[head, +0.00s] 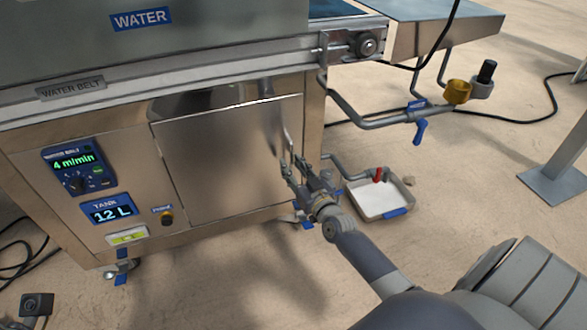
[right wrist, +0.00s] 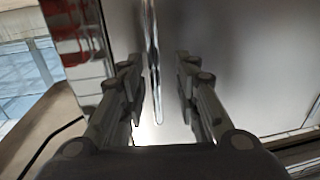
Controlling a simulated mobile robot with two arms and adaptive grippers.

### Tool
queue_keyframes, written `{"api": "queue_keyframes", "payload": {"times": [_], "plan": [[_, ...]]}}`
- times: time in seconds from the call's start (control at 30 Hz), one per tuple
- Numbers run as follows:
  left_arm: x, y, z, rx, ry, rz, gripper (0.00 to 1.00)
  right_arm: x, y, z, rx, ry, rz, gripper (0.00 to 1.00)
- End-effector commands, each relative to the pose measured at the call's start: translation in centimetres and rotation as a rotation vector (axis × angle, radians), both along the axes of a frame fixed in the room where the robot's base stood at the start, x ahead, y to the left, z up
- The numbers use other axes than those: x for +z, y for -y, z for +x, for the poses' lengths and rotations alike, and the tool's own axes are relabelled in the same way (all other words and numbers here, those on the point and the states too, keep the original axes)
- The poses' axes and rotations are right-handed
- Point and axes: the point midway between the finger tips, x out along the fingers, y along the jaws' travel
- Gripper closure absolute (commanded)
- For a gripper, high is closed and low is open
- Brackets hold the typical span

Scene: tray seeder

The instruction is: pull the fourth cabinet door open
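A steel cabinet door (head: 225,165) fills the front of the machine under the WATER sign in the head view. A dark gap shows above its top edge; I cannot tell how far it stands ajar. Its number does not show. A thin upright bar handle (head: 286,128) is near the door's right side. My right gripper (head: 291,168) is at the handle's lower end. In the right wrist view the handle (right wrist: 153,60) stands between the two spread fingers (right wrist: 160,88), nearer the left finger, with space on both sides. My left gripper is out of sight.
A control panel (head: 79,170) and a tank display (head: 112,209) are left of the door. A grey tray with white contents (head: 383,213) lies on the floor right of the gripper. A pipe with a blue-handled valve (head: 420,130) juts out above it. Floor before the door is clear.

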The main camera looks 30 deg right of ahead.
Motion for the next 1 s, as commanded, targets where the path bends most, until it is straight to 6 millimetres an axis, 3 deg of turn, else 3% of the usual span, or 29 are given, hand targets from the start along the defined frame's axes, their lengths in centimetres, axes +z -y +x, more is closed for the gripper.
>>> {"api": "queue_keyframes", "payload": {"times": [0.07,0.2,1.0], "plan": [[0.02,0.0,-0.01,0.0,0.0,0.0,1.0,0.0,-0.01,-0.01,0.0,0.0,0.0,0.7],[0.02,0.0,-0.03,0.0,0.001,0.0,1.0,0.01,-0.02,-0.02,0.0,0.0,0.0,1.0],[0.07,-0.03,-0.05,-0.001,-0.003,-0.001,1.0,0.01,-0.62,-0.09,0.004,-0.001,0.003,1.0]]}}
